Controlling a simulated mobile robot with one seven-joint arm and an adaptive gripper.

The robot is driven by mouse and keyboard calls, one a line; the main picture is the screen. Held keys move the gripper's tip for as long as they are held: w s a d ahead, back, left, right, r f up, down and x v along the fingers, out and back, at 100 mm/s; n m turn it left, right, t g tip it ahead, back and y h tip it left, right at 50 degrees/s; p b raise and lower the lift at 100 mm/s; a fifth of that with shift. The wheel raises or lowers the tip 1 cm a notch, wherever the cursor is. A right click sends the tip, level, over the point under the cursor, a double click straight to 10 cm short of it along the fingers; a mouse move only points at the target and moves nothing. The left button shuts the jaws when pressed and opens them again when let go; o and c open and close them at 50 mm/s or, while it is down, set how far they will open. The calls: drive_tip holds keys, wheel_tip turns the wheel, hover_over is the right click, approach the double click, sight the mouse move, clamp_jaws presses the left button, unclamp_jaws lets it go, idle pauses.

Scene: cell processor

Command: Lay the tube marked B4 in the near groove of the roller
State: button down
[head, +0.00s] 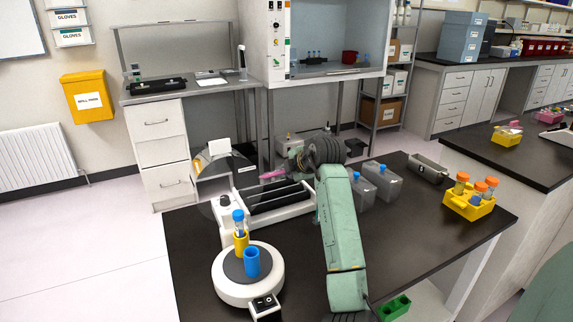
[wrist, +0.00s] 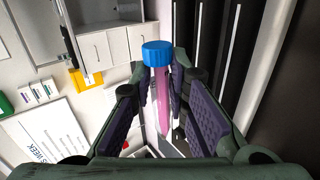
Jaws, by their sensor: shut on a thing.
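My gripper (wrist: 158,78) is shut on a tube (wrist: 162,95) with a blue cap and pink contents. In the head view the pink tube (head: 272,174) is held above the back of the white roller (head: 230,228), with its dark rollers (head: 274,197) below. My gripper is largely hidden behind my arm there. In the wrist view the black rollers (wrist: 240,45) run along the upper right, beside the tube and apart from it. No B4 mark is readable on the tube.
A white round device (head: 233,291) with a yellow and a blue holder (head: 252,262) stands front left of the roller; a blue-capped tube (head: 238,217) is in the yellow one. A yellow rack (head: 468,207) holds orange-capped tubes. The table's front right is clear.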

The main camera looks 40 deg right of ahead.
sight(285, 190)
drive_tip(key=shift+f+b, duration=0.5)
drive_tip(key=shift+f, duration=2.65)
drive_tip(key=c, duration=1.5)
unclamp_jaws()
drive_tip(key=shift+o, duration=0.2)
drive_tip(key=shift+f, duration=0.1)
drive_tip(key=v, duration=1.2)
drive_tip(key=shift+r, duration=0.2)
